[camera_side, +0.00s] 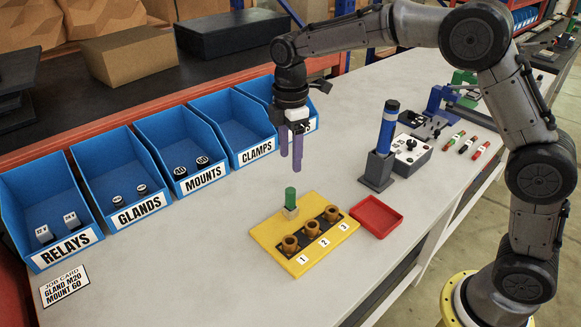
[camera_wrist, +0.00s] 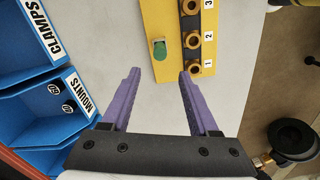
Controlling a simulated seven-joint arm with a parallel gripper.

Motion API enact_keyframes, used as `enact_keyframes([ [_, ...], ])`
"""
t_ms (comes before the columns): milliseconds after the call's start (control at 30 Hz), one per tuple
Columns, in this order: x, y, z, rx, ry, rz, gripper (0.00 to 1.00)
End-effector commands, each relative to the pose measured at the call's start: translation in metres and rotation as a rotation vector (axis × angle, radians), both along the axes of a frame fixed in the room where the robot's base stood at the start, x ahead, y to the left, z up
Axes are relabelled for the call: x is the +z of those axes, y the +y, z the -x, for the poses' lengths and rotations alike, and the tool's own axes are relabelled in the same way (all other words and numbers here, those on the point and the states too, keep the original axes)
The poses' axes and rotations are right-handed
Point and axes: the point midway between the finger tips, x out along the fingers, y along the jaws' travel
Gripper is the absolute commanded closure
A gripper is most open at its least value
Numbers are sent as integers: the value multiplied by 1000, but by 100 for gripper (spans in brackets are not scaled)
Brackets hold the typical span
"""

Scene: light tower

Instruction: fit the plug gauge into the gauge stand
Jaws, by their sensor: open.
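The plug gauge, by its look the green-handled upright piece (camera_side: 290,197), stands in a small pale block on the yellow gauge stand (camera_side: 265,233). Its lower end is hidden. The stand has three brass sockets in a dark strip, marked 1, 2 and 3. In the wrist view the green handle (camera_wrist: 159,50) lies beyond and between my purple fingertips, beside the sockets on the yellow plate (camera_wrist: 160,15). My gripper (camera_side: 291,163) is open and empty, pointing down above the green handle with a gap between them. It also shows in the wrist view (camera_wrist: 160,73).
A red tray (camera_side: 376,217) sits right of the stand. Blue bins (camera_side: 120,185) line the left.

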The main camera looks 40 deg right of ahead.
Motion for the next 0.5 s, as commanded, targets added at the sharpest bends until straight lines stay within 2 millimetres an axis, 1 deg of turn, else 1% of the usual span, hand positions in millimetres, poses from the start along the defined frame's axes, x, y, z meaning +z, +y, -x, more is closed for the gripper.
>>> enact_keyframes([
  [100, 6, 0, 0, 0, 0, 0, 39],
  [267, 8, 0, 1, -2, -1, 0, 39],
  [333, 13, -2, 4, -20, -9, -2, 39],
  [433, 30, -10, 20, -94, -38, -8, 39],
  [467, 37, -13, 27, -128, -53, -12, 39],
  [500, 48, -19, 38, -183, -74, -19, 39],
])
